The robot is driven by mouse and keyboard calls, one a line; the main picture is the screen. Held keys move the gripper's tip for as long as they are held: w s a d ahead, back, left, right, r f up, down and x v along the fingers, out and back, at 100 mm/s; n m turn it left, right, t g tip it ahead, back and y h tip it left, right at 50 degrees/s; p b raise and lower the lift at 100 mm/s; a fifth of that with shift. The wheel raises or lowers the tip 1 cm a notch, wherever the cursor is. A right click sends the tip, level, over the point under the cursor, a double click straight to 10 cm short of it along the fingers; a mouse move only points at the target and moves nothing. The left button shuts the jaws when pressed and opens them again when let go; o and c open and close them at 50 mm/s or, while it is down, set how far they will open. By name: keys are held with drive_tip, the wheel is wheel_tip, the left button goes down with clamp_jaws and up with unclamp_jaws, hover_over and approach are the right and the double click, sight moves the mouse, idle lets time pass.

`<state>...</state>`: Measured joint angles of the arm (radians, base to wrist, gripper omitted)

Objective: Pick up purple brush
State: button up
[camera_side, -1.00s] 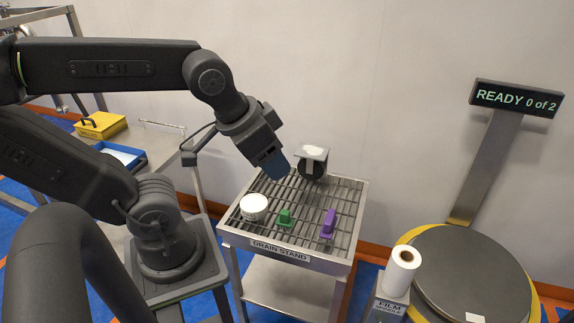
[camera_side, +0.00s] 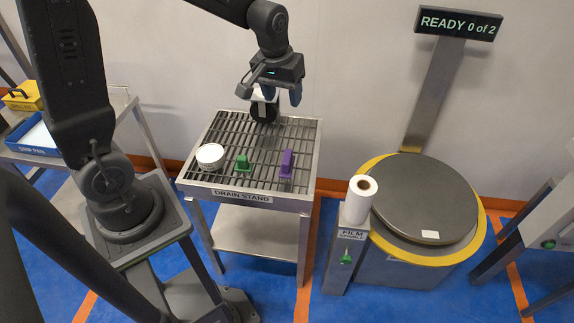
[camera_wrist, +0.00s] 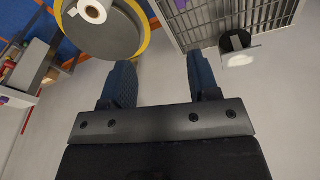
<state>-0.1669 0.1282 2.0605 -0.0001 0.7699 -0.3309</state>
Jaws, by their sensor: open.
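The purple brush (camera_side: 286,165) stands on the right front part of the slatted drain stand (camera_side: 240,192) in the side view. A small purple patch at the top edge of the wrist view, on the grating, looks like the same brush (camera_wrist: 181,4). My gripper (camera_side: 270,95) is above the back edge of the stand, behind the brush and well apart from it. In the wrist view my gripper (camera_wrist: 160,64) has its two blue fingers spread with nothing between them.
A green brush (camera_side: 242,163) and a white round tub (camera_side: 210,156) stand left of the purple brush. A black round item (camera_side: 264,112) with a white top sits at the back, close below my gripper. A film roll (camera_side: 360,198) and turntable (camera_side: 425,200) are to the right.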

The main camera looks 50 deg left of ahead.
sight(287, 156)
drive_tip(key=w+a+f+n, duration=0.1)
drive_tip(key=w+f, duration=0.1)
drive_tip(key=f, duration=0.5)
drive_tip(key=w+a+f+n+g, duration=0.1)
drive_tip(key=a+f, duration=0.1)
drive_tip(key=f, duration=0.5)
drive_tip(key=w+a+f+n+g, duration=0.1)
drive_tip(key=w+a+f, duration=0.1)
drive_tip(key=f, duration=0.6)
drive_tip(key=shift+w+a, duration=0.1)
drive_tip(key=shift+w, duration=0.25)
drive_tip(key=shift+s+f, duration=0.2)
drive_tip(key=shift+f, duration=1.3)
drive_tip(key=shift+s+f, duration=0.15)
drive_tip(key=shift+f, duration=1.35)
drive_tip(key=c, duration=0.8)
drive_tip(key=shift+r, duration=0.1)
